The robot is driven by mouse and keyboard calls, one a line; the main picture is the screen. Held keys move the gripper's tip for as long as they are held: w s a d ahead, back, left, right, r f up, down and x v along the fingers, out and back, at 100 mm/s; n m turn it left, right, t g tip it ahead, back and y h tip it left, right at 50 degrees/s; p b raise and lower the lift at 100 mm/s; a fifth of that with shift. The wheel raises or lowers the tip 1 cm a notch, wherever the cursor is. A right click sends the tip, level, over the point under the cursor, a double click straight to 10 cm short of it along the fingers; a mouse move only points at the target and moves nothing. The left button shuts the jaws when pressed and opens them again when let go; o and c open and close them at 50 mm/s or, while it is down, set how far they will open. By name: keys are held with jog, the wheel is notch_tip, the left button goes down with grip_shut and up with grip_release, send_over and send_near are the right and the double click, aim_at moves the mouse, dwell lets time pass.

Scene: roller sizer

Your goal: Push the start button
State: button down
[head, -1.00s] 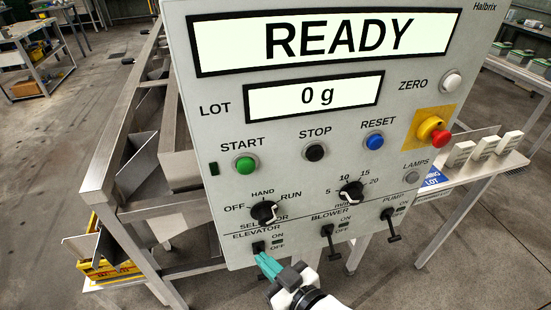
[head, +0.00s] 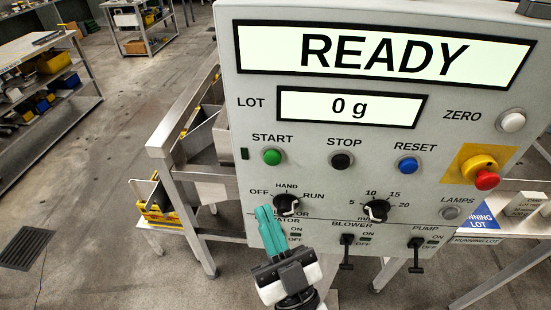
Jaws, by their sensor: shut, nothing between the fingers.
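The green start button (head: 272,157) sits on the grey control panel (head: 225,130), under the START label and left of the black stop button (head: 341,161). The panel's upper display (head: 380,52) reads READY and the lot display (head: 350,107) reads 0 g. My gripper (head: 264,210) has teal fingers, shut and empty, pointing up. In the picture its tips are below the start button and just left of the selector knob (head: 287,204). The fingers cover part of the elevator switch area. The tips appear apart from the button; their distance from the panel is hard to tell.
A blue reset button (head: 408,165), a red emergency stop (head: 486,179) on yellow and a white zero button (head: 512,121) lie to the right. A timer knob (head: 376,210) and the blower switch (head: 346,250) are right of my gripper. Open floor lies left.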

aim_at(272, 158)
jog(key=shift+w, duration=0.1)
jog(key=w+b, duration=0.3)
jog(key=w, duration=0.5)
jog(key=shift+w+d+b, duration=0.2)
jog(key=shift+w+b, duration=0.1)
jog(key=shift+w, duration=0.05)
jog(key=shift+w, duration=0.1)
dwell(1.8)
jog(key=shift+w, duration=0.3)
jog(key=shift+w+b, duration=0.5)
jog(key=shift+b, duration=0.1)
dwell(0.7)
dwell(0.3)
jog(key=shift+s+p, duration=0.55)
jog(key=shift+s, duration=0.35)
